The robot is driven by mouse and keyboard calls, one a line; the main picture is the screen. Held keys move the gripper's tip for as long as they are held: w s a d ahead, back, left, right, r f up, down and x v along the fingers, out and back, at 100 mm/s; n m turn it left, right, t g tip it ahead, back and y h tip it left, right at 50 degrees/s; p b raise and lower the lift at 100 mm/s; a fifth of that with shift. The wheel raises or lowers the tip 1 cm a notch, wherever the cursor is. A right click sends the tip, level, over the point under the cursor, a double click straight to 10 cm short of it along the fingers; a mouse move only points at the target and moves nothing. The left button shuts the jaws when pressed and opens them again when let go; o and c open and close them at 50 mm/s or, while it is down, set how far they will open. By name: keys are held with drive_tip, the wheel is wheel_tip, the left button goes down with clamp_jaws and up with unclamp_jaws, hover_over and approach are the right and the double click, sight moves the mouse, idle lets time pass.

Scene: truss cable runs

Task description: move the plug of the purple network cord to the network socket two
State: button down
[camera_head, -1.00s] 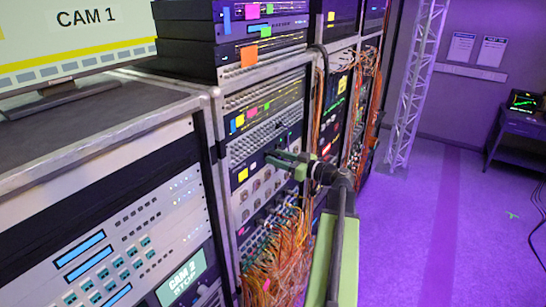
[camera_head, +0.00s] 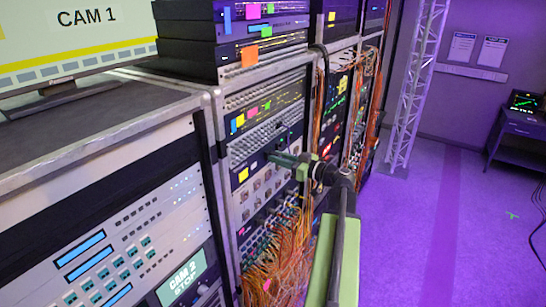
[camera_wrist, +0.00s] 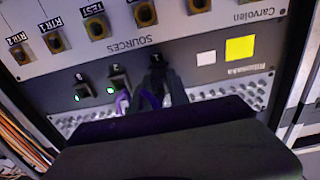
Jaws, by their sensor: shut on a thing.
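My gripper (camera_head: 275,157) reaches left to the front of the middle rack, and its jaws (camera_wrist: 160,88) are shut on a dark plug at the panel. A purple cord (camera_wrist: 123,103) shows beside the jaws and between them in the wrist view. The plug is mostly hidden, so I cannot tell whether it is seated in a socket. The lettering is upside down in the wrist view. Left of the jaws are two dark sockets (camera_wrist: 118,80) (camera_wrist: 83,92), each with a green light. Their small numbers are hard to read; the mark above the jaws looks like a 1.
A yellow label (camera_wrist: 240,48) is beside the sockets. Dense orange cables (camera_head: 283,250) hang below my gripper.

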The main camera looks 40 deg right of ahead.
drive_tip(key=v, duration=0.4)
drive_tip(key=shift+s, duration=0.2)
idle(0.4)
